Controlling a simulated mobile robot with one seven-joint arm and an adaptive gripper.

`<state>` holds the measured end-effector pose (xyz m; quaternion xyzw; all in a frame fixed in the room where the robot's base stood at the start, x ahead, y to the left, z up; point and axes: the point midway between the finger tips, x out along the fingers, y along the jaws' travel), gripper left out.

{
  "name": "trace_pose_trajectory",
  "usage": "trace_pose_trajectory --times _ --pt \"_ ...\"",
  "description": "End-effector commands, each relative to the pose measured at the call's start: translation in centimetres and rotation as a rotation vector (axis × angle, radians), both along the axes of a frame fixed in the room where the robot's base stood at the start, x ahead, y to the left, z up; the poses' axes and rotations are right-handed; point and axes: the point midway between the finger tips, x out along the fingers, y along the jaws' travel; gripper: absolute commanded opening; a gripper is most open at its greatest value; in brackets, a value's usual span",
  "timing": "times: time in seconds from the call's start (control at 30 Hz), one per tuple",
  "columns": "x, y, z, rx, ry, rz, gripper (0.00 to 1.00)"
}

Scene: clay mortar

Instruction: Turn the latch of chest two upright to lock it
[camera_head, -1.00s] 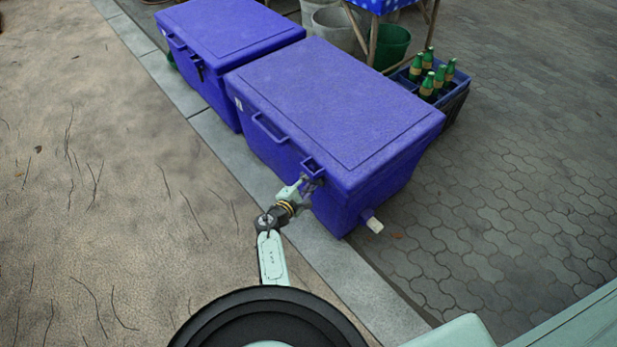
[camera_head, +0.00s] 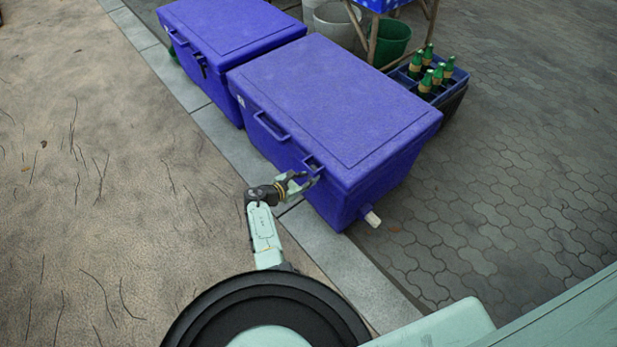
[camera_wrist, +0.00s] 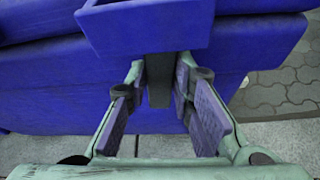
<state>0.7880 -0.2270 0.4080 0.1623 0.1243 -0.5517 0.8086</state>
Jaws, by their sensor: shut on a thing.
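Two closed blue chests stand in a row, a near one (camera_head: 335,110) and a far one (camera_head: 235,40); no label tells me which is chest two. My gripper (camera_head: 302,180) is at the front of the near chest, by its right latch bracket (camera_head: 313,165). In the wrist view the blue bracket (camera_wrist: 145,30) juts out at the top. A dark grey latch bar (camera_wrist: 160,82) hangs straight down beneath it, between the fingertips of my gripper (camera_wrist: 160,78), which is shut on it. The latch is mostly hidden by the gripper in the head view.
A white drain spout (camera_head: 371,218) sticks out low on the near chest's right side. A bottle crate (camera_head: 452,92), a green bucket (camera_head: 390,42) and a wooden-legged stand are behind. A stone kerb (camera_head: 345,265) runs beneath the front; the sandy ground to the left is clear.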

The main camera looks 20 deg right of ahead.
Motion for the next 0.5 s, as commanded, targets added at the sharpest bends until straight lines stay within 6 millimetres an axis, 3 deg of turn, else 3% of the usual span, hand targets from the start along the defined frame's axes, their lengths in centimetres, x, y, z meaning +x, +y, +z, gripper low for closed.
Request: trace_pose_trajectory --times 0.5 --pt "0.17 0.02 0.05 -0.049 0.130 0.001 0.00"
